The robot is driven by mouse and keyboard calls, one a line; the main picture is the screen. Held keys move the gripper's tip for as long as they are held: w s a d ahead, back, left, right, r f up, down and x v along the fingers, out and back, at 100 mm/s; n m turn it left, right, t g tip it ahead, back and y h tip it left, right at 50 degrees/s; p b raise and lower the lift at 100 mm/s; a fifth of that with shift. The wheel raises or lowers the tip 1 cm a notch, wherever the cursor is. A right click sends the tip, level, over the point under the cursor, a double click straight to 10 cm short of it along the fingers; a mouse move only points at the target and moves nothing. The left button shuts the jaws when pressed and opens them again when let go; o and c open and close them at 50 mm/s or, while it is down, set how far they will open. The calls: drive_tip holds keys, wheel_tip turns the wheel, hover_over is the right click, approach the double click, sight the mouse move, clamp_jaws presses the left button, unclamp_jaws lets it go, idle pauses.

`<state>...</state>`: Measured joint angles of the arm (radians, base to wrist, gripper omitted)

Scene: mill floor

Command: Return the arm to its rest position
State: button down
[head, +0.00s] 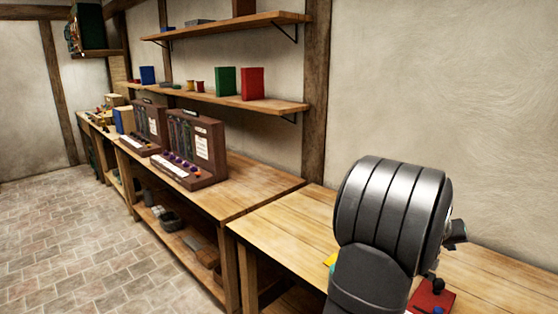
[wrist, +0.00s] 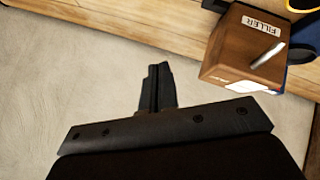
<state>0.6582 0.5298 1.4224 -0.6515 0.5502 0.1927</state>
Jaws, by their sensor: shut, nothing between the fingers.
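My gripper (wrist: 158,88) shows in the wrist view with its dark fingers together and nothing between them. It is in front of a pale plaster wall, apart from any object. In the head view my dark grey arm stands over the near bench (head: 290,222) at the right. The arm hides part of that bench, and the fingers cannot be made out there.
A wooden box labelled FILLER (wrist: 245,50) is at the upper right of the wrist view. A red block (head: 432,298) with a dark knob sits on the near bench. Two brown consoles (head: 205,178) stand on the farther bench. Shelves (head: 260,100) hang above.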

drive_tip(key=shift+s+a+r+m, duration=0.15)
drive_tip(key=shift+r+m, duration=0.3)
drive_tip(key=shift+m, duration=0.75)
drive_tip(key=c, duration=2.2)
unclamp_jaws()
